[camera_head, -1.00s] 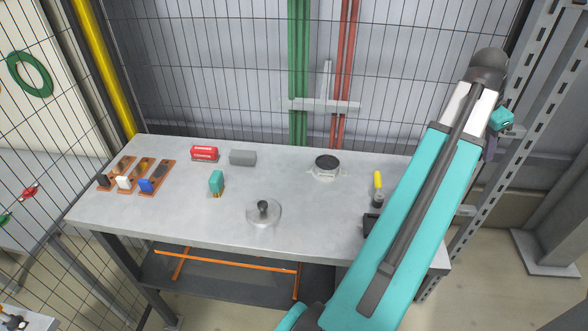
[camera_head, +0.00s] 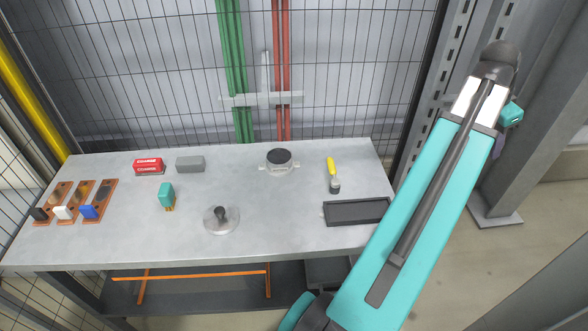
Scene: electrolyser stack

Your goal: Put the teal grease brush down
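My gripper is not in view; only my teal arm crosses the right side, and its far end is hidden behind the dark elbow. A small teal thing (camera_head: 166,194) with a yellowish-brown lower end is on the grey table (camera_head: 290,225), left of centre. It is too small to tell whether it is the teal grease brush. No other teal brush shows, and what my gripper holds, if anything, cannot be seen.
On the table are a red box (camera_head: 149,166), a grey block (camera_head: 190,164), a round disc with a black knob (camera_head: 221,219), a black-topped round part (camera_head: 279,161), a yellow-handled tool (camera_head: 332,172), a black tray (camera_head: 356,212) and wooden holders (camera_head: 75,203). Mesh fencing stands behind.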

